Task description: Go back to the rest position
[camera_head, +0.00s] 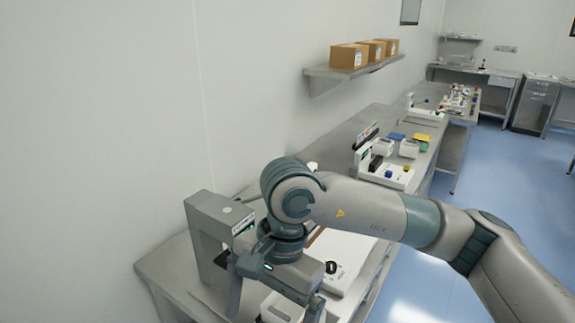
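My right arm comes in from the right, and its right gripper (274,302) points down over the near end of the grey bench (165,268). Its two fingers are wide apart, so it looks open. White equipment shows below and between the fingers, and I see nothing clearly held. The fingertips are partly cut off by the lower edge. My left gripper is not in view.
A grey upright machine (208,235) stands close to the left of the gripper. A white device (340,262) with a black knob lies to its right. Several small devices stand farther along the bench. Cardboard boxes (348,57) sit on a wall shelf. Blue floor (520,165) is clear on the right.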

